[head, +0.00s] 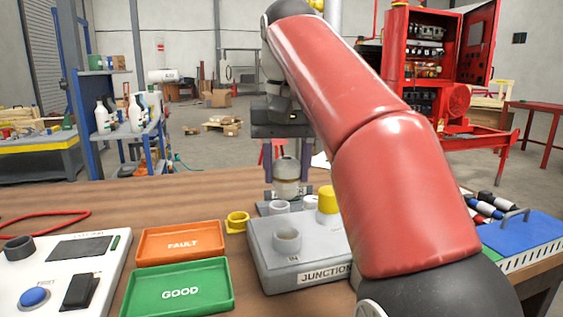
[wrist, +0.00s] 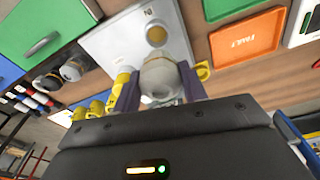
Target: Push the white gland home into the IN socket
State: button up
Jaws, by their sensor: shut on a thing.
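My gripper (head: 287,160) is shut on the white gland (head: 287,188), a pale cylinder held pointing down above the back of the junction box. In the wrist view the white gland (wrist: 160,76) sits between the two purple fingers. The grey junction box (head: 268,262) stands on the bench. The IN socket (head: 288,241) is a raised, open round cup at the box's front left. It also shows in the wrist view (wrist: 156,35), just beyond the gland. The gland looks apart from this socket; its lower end is partly hidden in the wrist view.
A yellow ring (head: 237,221) lies left of the box. Orange (head: 180,241) and green (head: 178,288) trays lie further left. My arm hides the box's right side.

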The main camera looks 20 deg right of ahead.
aim_at(287, 198)
jog(key=shift+s+f, duration=0.1)
jog(key=shift+s, duration=0.15)
jog(key=shift+f, duration=0.9)
notch_tip(287, 198, down, 4)
jog(key=b, duration=0.2)
jog(key=shift+b, duration=0.4)
jog(key=shift+r, duration=0.3)
jog(key=shift+p, duration=0.65)
jog(key=shift+f+b, duration=1.15)
jog(key=shift+f, duration=0.6)
jog(key=o, duration=1.2)
